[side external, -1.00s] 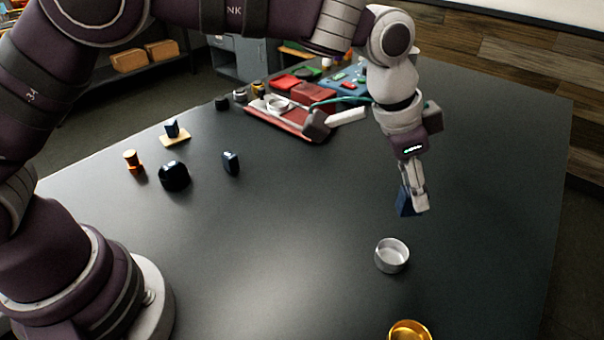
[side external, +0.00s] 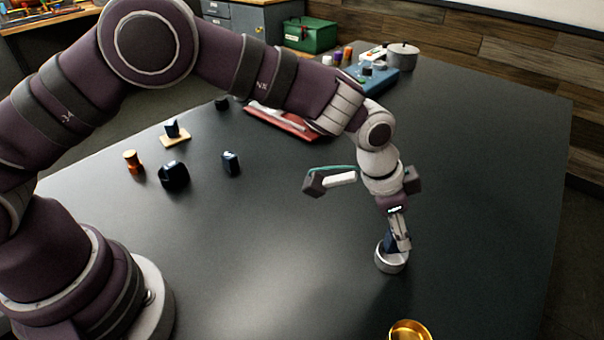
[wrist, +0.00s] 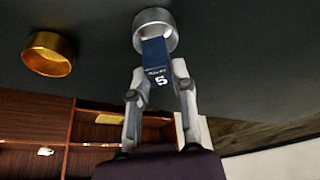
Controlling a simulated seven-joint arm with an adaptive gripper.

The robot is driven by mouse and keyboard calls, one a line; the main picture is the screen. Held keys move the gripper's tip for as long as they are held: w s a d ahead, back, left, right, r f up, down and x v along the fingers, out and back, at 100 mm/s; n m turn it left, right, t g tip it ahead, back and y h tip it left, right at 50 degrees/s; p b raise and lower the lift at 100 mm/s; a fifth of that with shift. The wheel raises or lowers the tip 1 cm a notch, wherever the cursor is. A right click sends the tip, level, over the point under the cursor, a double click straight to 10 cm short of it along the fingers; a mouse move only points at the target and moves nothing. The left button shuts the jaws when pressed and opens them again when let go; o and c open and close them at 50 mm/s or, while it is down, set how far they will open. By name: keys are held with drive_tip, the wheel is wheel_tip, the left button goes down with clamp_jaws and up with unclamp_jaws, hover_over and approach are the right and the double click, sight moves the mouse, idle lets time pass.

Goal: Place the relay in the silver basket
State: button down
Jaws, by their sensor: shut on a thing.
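The relay, a dark blue block with white marks, is held by my gripper (side external: 401,246). In the wrist view the relay (wrist: 155,60) sits between the two fingers (wrist: 158,88), and its far end overlaps the opening of the silver basket (wrist: 168,18). In the side view the relay (side external: 388,243) is at the mouth of the silver basket (side external: 389,264), a small round open cup on the table. The fingertips are just above the rim. I cannot tell whether the relay touches the basket's floor.
A gold basket (side external: 410,331) stands at the near edge of the side view. The table between is clear.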

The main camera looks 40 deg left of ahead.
drive_tip(key=c, duration=0.9)
unclamp_jaws()
drive_tip(key=shift+o, duration=0.2)
